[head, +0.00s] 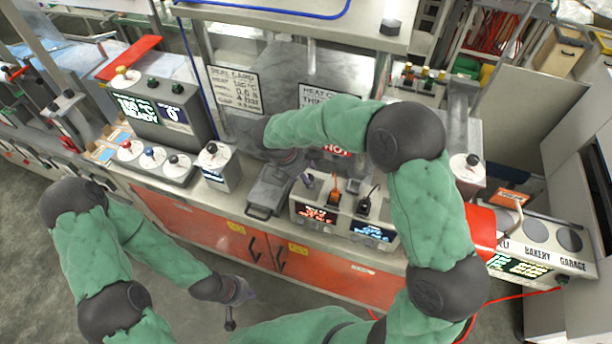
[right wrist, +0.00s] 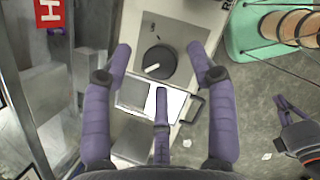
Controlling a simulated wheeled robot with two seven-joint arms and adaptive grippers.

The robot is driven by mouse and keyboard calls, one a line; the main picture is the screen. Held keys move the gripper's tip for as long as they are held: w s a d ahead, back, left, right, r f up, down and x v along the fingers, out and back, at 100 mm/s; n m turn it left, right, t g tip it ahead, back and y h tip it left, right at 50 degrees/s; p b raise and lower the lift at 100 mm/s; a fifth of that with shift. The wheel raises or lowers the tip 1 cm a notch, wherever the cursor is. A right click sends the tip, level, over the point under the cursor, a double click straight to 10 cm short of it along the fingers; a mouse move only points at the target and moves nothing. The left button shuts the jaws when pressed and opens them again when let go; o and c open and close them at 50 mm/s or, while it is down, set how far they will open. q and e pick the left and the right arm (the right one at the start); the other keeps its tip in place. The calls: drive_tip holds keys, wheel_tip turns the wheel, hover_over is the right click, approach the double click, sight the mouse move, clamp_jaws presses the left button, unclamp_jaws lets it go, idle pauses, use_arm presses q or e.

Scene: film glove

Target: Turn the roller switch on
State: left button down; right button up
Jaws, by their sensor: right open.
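The roller switch is a black round knob with a white pointer (right wrist: 157,62) on top of a white box in the right wrist view. In the head view, this looks like the pale box with a black knob (head: 216,164) left of a grey device with a handle. My right gripper (right wrist: 158,72) is open above the knob, with two purple fingers on either side and a third below it. Contact cannot be told. In the head view its fingers are mostly hidden by the arm. My left gripper (head: 237,292) hangs low in front of the bench, away from the switch; its opening is unclear.
The grey handled device (head: 268,190) stands close beside the switch box. A controller with lit displays (head: 342,220) is to its right, and a unit with several knobs (head: 150,115) to its left. Metal posts and signs (head: 235,90) rise behind. Open floor lies in front.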

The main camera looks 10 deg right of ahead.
drive_tip(key=shift+d+f, duration=0.15)
drive_tip(key=shift+f, duration=0.35)
drive_tip(key=c, duration=1.1)
